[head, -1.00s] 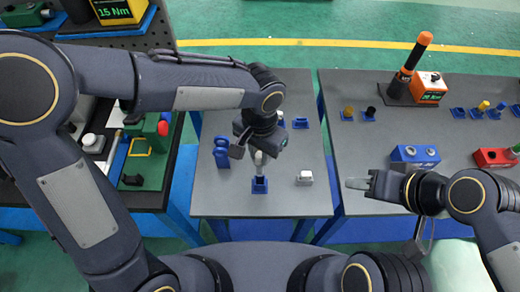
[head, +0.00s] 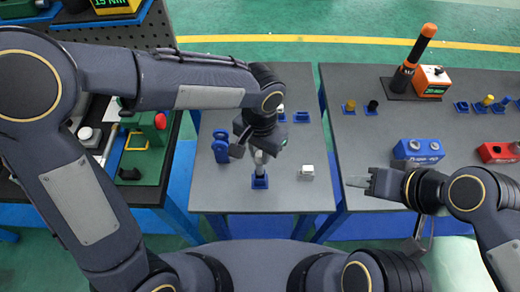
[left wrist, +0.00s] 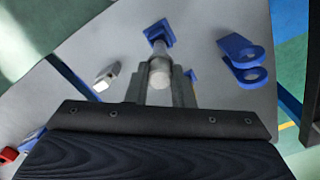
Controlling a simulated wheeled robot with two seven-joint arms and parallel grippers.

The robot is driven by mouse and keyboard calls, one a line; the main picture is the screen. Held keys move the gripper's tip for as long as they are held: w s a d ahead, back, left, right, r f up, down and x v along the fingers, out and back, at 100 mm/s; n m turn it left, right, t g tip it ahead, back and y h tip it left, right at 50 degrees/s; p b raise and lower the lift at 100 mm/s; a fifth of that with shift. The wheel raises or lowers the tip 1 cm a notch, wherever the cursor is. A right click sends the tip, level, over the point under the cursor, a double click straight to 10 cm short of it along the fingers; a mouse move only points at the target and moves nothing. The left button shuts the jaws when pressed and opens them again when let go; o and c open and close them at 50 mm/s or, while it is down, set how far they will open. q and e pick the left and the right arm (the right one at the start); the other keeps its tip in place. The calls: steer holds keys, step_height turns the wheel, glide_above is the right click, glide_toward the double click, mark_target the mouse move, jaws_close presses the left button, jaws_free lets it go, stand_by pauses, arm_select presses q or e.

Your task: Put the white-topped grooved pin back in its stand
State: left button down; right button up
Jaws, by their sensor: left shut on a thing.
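My left gripper (head: 259,155) is shut on the white-topped pin (left wrist: 160,74) over the near part of the middle grey table. In the left wrist view the pin's pale top shows between the fingers (left wrist: 161,92), and its grey shaft runs to the blue stand (left wrist: 160,33). In the head view the pin's lower part meets the top of that blue stand (head: 260,183). I cannot tell how deep its tip is in the stand. The grooves are not clear. My right gripper (head: 357,182) hangs over the right table, apart from the pin; its jaw gap is not clear.
A white-and-grey block (head: 307,171) lies right of the stand. A blue forked piece (head: 220,148) stands to the left. Another small blue stand (head: 301,117) is farther back. A blue box (head: 418,151) sits on the right table (head: 370,150). The middle table's front strip is clear.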

mark_target(260, 162)
arm_select(q)
steer(key=shift+f+b, duration=1.95)
steer(key=shift+f, duration=0.5)
steer(key=c, duration=1.2)
jaws_free()
steer(key=shift+r, duration=0.1)
steer(key=shift+r+p, duration=2.1)
steer(key=shift+r, duration=0.4)
